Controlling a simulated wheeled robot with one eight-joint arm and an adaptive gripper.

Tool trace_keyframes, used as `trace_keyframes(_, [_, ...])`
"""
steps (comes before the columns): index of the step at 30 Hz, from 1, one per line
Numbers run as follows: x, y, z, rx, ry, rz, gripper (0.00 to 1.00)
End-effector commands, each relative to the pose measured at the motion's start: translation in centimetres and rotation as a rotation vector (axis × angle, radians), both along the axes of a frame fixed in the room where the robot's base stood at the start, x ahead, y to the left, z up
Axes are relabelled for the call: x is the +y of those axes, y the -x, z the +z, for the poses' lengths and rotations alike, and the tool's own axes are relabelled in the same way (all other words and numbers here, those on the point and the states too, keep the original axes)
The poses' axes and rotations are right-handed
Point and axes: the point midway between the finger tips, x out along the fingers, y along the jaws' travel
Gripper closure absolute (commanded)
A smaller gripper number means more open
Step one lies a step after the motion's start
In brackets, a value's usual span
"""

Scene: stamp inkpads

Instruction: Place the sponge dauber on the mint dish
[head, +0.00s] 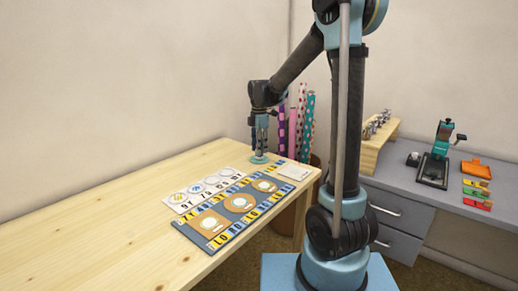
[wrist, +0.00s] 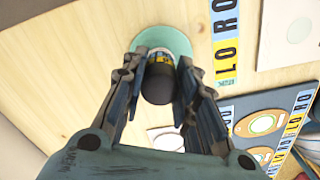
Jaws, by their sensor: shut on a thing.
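The mint dish (head: 259,159) is a flat round disc near the far edge of the wooden table, and it shows at the top of the wrist view (wrist: 165,35). The sponge dauber (wrist: 157,85) is a dark cylinder with a yellow printed band. My gripper (wrist: 163,62) is shut on the dauber, one finger on each side. In the head view my gripper (head: 260,146) points down right above the dish. In the wrist view the dauber's far end overlaps the dish. I cannot tell whether they touch. The dauber is too small to make out in the head view.
A grey lettered mat (head: 212,232) with tan pads lies in front of the dish. A white card with rings (head: 187,203) lies to its left, and a pale card (head: 292,172) to its right. The table's left part is bare. Wrapping rolls (head: 308,120) stand behind the table.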

Motion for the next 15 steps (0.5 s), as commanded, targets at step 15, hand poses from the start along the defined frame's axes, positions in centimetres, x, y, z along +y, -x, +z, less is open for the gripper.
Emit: trace_keyframes(15, [-0.04,0.02,-0.42,0.0,0.0,0.0,0.52])
